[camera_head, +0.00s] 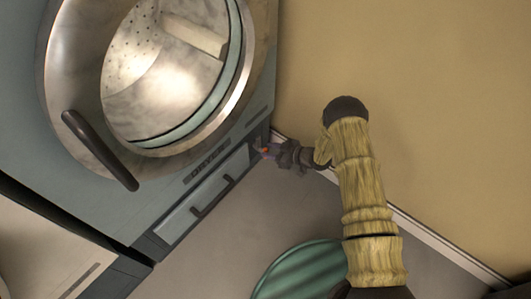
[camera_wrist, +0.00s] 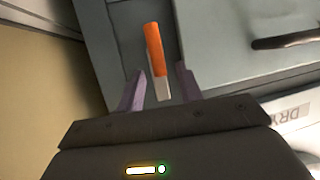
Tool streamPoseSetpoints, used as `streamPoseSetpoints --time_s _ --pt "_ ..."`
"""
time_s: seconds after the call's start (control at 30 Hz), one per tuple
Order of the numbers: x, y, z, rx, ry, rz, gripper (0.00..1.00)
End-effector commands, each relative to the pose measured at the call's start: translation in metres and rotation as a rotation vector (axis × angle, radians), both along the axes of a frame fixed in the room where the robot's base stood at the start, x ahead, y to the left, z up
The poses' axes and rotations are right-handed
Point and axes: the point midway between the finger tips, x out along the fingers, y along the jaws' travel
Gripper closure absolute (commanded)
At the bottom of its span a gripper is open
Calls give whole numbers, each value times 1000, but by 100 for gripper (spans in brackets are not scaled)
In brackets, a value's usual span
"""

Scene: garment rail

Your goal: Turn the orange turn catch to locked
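The orange turn catch (camera_wrist: 155,48) shows in the wrist view as an upright orange bar with a pale grey lower end, set on a grey-blue panel. In the head view it is a tiny orange spot (camera_head: 265,150) at the dryer's lower right corner. My gripper (camera_wrist: 160,86) is open, with one purple-grey finger on each side of the catch's pale end. I see gaps between the fingers and the catch; I cannot tell whether either touches. In the head view my gripper (camera_head: 272,151) is small and dark beside the panel.
The dryer (camera_head: 262,88) has a round door with a dark handle (camera_head: 100,150). Below is a drawer (camera_head: 205,195) with a dark bar handle (camera_head: 212,196). A tan wall (camera_head: 440,90) stands close on the right. A green ribbed round thing (camera_head: 300,268) is on the grey floor.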

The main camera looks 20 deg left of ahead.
Motion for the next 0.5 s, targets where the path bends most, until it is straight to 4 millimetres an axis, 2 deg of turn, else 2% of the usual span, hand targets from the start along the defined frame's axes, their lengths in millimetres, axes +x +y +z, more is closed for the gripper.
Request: streamPoseSetpoints --time_s 0.03,0.2,0.5 --pt "1 8 -7 1 -2 3 64" --pt "4 21 -10 0 -1 0 64" --pt "5 23 -9 0 0 0 64"
